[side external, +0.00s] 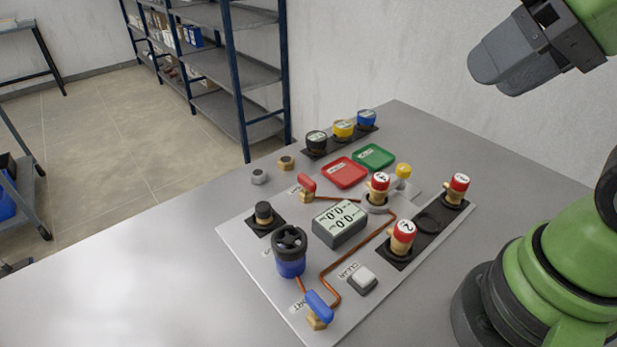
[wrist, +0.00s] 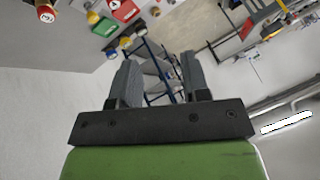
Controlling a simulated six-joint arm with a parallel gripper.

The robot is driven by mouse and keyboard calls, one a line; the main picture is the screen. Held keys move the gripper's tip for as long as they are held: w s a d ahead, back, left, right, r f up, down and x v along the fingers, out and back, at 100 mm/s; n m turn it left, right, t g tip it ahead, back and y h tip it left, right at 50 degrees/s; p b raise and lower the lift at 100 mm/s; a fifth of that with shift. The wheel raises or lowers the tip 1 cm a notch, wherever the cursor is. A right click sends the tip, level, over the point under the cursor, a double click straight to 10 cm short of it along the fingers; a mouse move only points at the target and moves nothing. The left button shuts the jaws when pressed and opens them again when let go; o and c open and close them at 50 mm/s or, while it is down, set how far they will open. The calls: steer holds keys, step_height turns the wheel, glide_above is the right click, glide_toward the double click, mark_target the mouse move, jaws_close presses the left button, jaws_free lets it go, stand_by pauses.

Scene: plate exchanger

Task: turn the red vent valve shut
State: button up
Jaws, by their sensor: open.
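The red vent valve (side external: 307,184) has a red lever handle on a brass body, near the far left of the grey panel (side external: 248,232), at one end of a copper pipe. The lever stands tilted up from the body. My gripper (side external: 497,75) is high at the upper right, well apart from the panel. In the wrist view, my gripper (wrist: 160,72) shows two grey fingers spread apart with nothing between them. I cannot make out the red vent valve clearly in the wrist view.
A blue valve (side external: 319,305), a black-topped blue knob (side external: 290,250), a display (side external: 340,222) and red-capped fittings (side external: 403,237) stand on the panel. Red (side external: 345,172) and green (side external: 375,157) trays lie behind. The table's left part is clear. Shelving (side external: 215,60) stands beyond.

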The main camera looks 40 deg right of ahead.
steer(key=w+r+g, duration=0.1)
steer(key=w+g, duration=0.1)
steer(key=w, duration=0.5)
steer(key=n+g+h, duration=0.2)
steer(key=n+g, duration=0.2)
steer(key=g, duration=0.1)
glide_above(307, 178)
step_height(307, 178, down, 18)
step_height(307, 178, down, 10)
steer(key=shift+f, duration=0.1)
steer(key=shift+c, duration=0.4)
jaws_close()
